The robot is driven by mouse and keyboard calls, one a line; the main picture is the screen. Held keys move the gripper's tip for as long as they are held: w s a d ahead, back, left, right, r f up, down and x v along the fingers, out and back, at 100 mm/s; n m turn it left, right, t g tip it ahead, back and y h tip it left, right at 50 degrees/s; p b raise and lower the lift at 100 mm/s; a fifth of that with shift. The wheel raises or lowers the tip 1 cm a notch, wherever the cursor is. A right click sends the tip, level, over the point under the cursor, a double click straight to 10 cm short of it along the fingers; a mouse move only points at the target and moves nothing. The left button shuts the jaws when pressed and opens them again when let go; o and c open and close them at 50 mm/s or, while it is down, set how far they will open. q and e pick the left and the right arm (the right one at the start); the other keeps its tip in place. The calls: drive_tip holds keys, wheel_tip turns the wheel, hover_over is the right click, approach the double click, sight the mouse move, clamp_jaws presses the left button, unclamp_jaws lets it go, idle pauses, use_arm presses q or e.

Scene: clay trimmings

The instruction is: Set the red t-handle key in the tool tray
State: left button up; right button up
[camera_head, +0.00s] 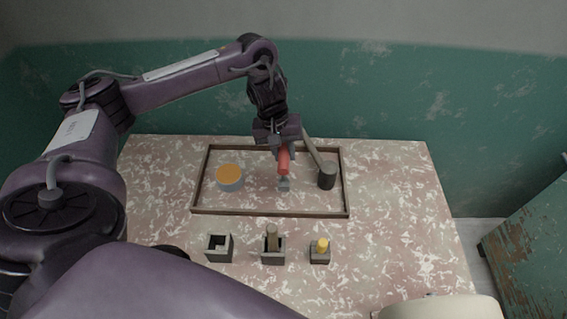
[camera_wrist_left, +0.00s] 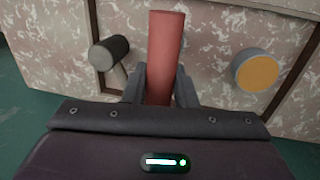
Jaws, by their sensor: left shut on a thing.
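My left gripper (camera_head: 283,155) is shut on a red bar (camera_head: 284,162), which looks like the handle of the red t-handle key. In the left wrist view the red bar (camera_wrist_left: 165,55) sits between the two grey fingers (camera_wrist_left: 160,85) and sticks out past them. The gripper is over the tool tray (camera_head: 270,213), a shallow brown-rimmed frame on the table. A small grey piece (camera_head: 284,184) shows at the bar's near end; I cannot tell if it belongs to the key. Whether the key touches the tray floor is unclear.
A grey tin with an orange top (camera_head: 230,177) stands left in the tray. A dark-headed mallet (camera_head: 327,176) lies right. In front stand an empty dark holder (camera_head: 219,248), one with a brown handle (camera_head: 272,243) and one with a yellow knob (camera_head: 320,250). The table's right side is clear.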

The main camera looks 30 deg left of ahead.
use_arm(q)
wheel_tip(320, 180, down, 4)
drive_tip(key=shift+r+b, duration=0.1)
drive_tip(key=shift+b, duration=0.65)
drive_tip(key=o, duration=0.9)
drive_tip(key=r+p, duration=0.2)
drive_tip(key=r, duration=0.2)
drive_tip(key=a+r+p, duration=0.1)
drive_tip(key=r, duration=0.3)
drive_tip(key=s+a+r+p, duration=0.1)
drive_tip(key=r+p, duration=0.1)
drive_tip(key=r, duration=0.2)
drive_tip(key=shift+p, duration=0.3)
drive_tip(key=shift+f, duration=0.1)
